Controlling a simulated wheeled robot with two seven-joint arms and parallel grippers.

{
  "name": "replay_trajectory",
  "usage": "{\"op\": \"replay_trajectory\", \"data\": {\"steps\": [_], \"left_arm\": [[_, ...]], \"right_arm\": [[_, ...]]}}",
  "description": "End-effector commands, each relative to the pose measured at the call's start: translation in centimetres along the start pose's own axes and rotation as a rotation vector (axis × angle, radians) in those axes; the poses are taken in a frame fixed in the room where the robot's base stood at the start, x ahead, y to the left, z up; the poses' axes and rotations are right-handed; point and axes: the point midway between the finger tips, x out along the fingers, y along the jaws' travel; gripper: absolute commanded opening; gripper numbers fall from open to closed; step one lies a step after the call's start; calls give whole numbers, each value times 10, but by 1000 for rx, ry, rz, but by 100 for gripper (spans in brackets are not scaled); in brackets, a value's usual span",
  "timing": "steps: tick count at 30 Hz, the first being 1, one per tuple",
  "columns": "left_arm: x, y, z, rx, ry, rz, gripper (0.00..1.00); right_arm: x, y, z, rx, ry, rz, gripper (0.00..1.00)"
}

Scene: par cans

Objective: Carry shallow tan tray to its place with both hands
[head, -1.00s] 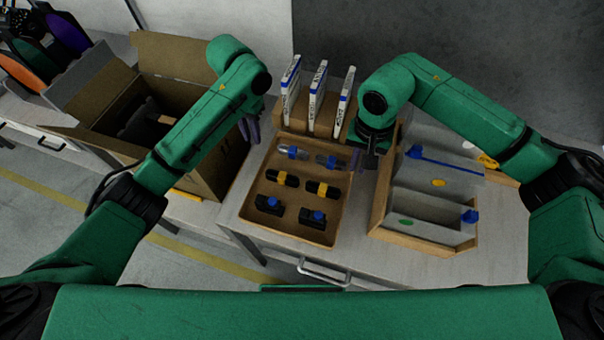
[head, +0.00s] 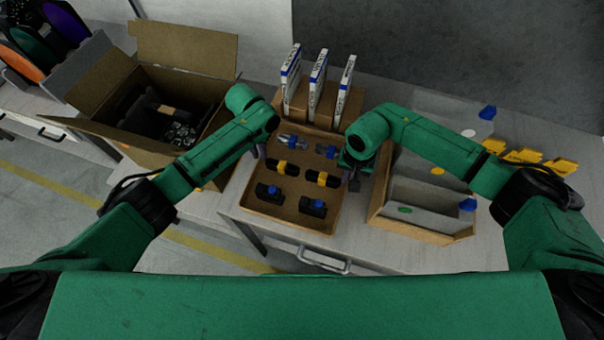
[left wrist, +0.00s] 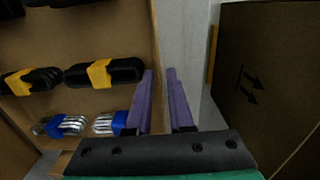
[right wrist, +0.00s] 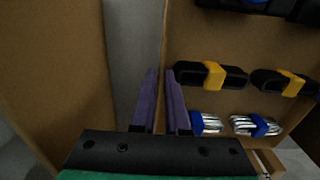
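The shallow tan tray (head: 250,204) stands on the table. It holds pliers-like tools with blue bands, black items with yellow bands and black items with blue knobs. My left gripper (head: 258,153) is at its left wall and my right gripper (head: 354,180) at its right wall. In the left wrist view, the purple fingers (left wrist: 159,72) stand on either side of the wall's rim. In the right wrist view, the fingers (right wrist: 161,72) also straddle the rim. The finger gaps are narrow; whether they press on the walls cannot be told.
An open cardboard box (head: 187,45) stands left of the tray. A divided bin (head: 420,235) stands close on the right. A rack with upright white-and-blue cases (head: 318,80) is behind the tray. Yellow pieces (head: 524,155) lie at far right.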

Motion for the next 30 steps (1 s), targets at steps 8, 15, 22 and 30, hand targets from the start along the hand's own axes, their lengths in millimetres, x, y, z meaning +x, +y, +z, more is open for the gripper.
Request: {"op": "replay_trajectory", "data": {"steps": [8, 15, 22, 30], "left_arm": [[10, 0, 0, 1, 1, 0, 20], [10, 0, 0, 1, 1, 0, 0], [9, 0, 0, 0, 1, 0, 0], [9, 0, 0, 0, 1, 0, 0]], "right_arm": [[10, 0, 0, -1, 0, 0, 12], [10, 0, 0, -1, 0, 0, 0], [10, 0, 0, 0, 0, 0, 0], [9, 0, 0, 0, 0, 0, 0]]}}
